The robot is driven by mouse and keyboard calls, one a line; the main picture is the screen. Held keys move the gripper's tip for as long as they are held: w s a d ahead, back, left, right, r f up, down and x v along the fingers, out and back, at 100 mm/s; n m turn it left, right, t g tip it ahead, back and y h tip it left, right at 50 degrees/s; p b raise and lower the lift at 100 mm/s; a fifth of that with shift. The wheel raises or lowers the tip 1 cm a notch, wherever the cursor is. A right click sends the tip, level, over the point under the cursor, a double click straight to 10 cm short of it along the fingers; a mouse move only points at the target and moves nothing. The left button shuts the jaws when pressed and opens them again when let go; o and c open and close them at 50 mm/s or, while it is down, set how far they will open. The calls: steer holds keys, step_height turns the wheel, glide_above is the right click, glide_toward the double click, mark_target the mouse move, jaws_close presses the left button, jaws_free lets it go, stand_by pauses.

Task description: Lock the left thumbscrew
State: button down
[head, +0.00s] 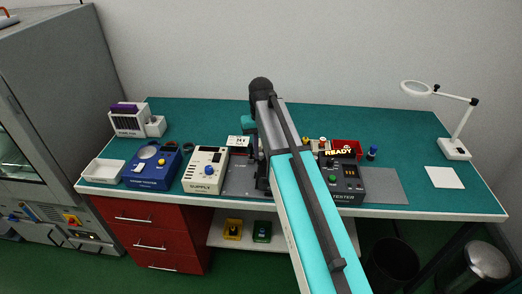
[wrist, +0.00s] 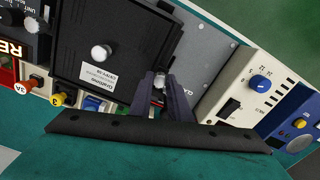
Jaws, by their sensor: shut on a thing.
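In the wrist view, a black unit (wrist: 135,35) with a white label lies on a grey plate (wrist: 195,45). The left thumbscrew (wrist: 158,82), a small pale metal knob, sits at the unit's edge on the side facing the supply. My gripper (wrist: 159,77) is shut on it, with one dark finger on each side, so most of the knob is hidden. A round white knob (wrist: 101,53) shows on the unit's face, clear of my fingers. In the head view my arm hides the gripper and the thumbscrew.
The cream supply box (head: 206,170) stands left of the plate and the black tester (head: 341,184) right of it. A grey mat (head: 385,187) at the right is bare.

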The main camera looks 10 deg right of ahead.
mark_target(261, 154)
steer(key=m, duration=1.1)
steer(key=shift+p, duration=0.3)
steer(key=c, duration=1.7)
jaws_free()
steer(key=shift+o, duration=0.2)
steer(key=shift+r, duration=0.15)
step_height(261, 154, up, 14)
steer(key=b, duration=0.3)
steer(key=shift+f+b, duration=0.2)
steer(key=shift+b, duration=0.1)
